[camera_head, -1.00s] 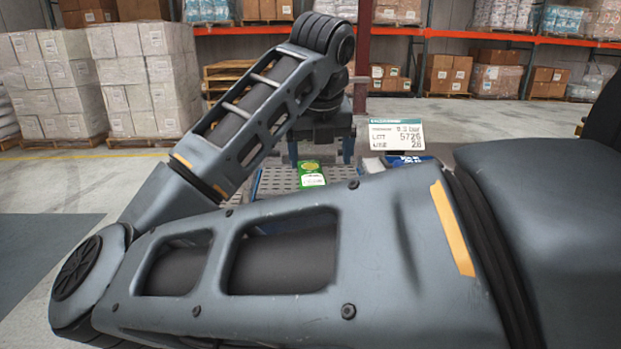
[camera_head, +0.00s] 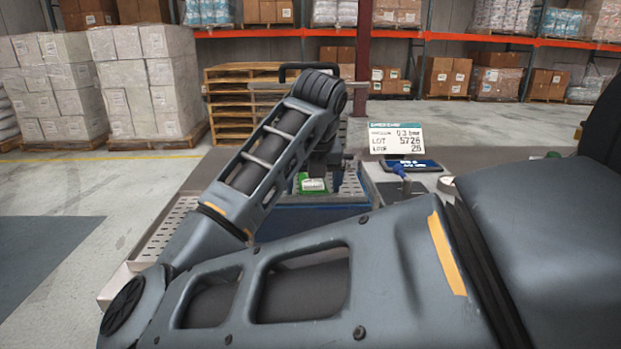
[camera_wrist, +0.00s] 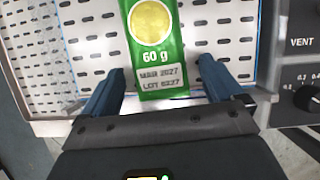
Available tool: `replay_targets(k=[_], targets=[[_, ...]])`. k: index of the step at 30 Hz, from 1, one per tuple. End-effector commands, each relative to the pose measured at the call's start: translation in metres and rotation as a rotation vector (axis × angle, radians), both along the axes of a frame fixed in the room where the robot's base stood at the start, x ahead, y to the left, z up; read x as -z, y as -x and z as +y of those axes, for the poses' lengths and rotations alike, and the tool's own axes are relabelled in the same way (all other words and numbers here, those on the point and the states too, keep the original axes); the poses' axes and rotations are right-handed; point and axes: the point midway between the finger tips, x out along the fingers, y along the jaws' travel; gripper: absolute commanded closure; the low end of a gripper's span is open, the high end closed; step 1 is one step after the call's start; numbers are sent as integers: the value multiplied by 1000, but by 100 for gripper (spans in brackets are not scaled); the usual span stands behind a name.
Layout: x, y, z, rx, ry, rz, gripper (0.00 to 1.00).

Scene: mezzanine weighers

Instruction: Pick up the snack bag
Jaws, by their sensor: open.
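The snack bag (camera_wrist: 155,45) is green with a yellow disc, "60 g" and a printed lot label. In the wrist view it lies on a perforated metal surface (camera_wrist: 95,45), its near end between the two blue fingers of my gripper (camera_wrist: 160,88). The fingers are apart, with a gap on each side of the bag. In the head view the bag (camera_head: 312,184) shows small and green under my wrist. My gripper (camera_head: 320,182) is there too, partly hidden by my arm.
A sign with a lot number (camera_head: 397,138) stands right of the bag. A panel with a "VENT" label and black knob (camera_wrist: 306,97) lies to the right in the wrist view. A perforated tray (camera_head: 165,238) is at left. Pallets (camera_head: 232,105) stand behind.

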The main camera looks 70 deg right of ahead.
Motion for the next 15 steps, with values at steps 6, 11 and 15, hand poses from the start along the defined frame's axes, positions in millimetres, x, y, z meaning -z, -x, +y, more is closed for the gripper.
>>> replay_targets(k=[6,11,15], targets=[[0,0,0,0,0,0,22],[0,0,0,-1,1,1,37],[0,0,0,-1,1,1,50]])
